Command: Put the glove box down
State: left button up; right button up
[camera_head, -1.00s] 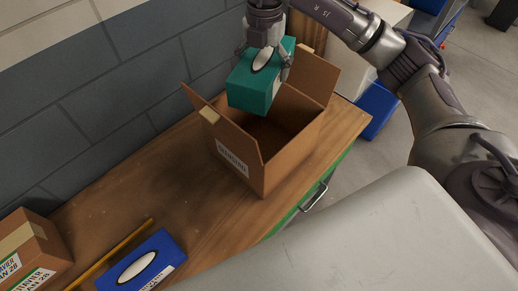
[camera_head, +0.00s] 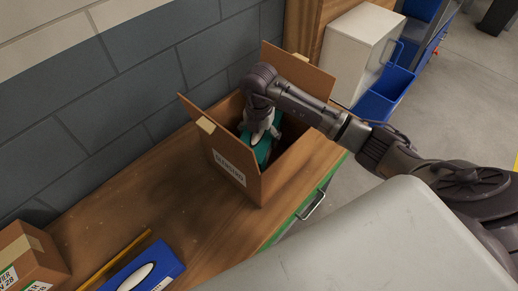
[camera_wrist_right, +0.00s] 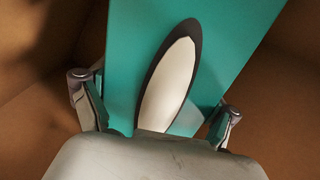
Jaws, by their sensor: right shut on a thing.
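The teal glove box (camera_head: 263,150) is down inside the open cardboard box (camera_head: 240,155), mostly hidden by my right arm and the carton walls. My right gripper (camera_head: 262,132) reaches into the carton from above and is shut on the glove box. In the right wrist view the teal box (camera_wrist_right: 225,50), with its white oval opening, lies between the two fingers of my right gripper (camera_wrist_right: 155,105). Brown cardboard surrounds it there. Whether it touches the carton floor I cannot tell. My left gripper is not in view.
The carton stands on a wooden workbench (camera_head: 150,200) against a grey block wall, flaps raised. A blue glove box (camera_head: 150,268), a yellow pencil-like stick (camera_head: 115,258) and a closed carton (camera_head: 30,260) lie at lower left. A white cabinet (camera_head: 360,55) and blue bins (camera_head: 385,95) stand behind right.

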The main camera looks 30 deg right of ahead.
notch_tip(320, 180, down, 6)
jog(key=shift+f+p, duration=0.1)
jog(key=shift+p, duration=0.25)
jog(key=shift+w+f, duration=0.1)
jog(key=shift+f, duration=0.25)
jog(key=o, duration=1.5)
jog(key=shift+f, duration=0.1)
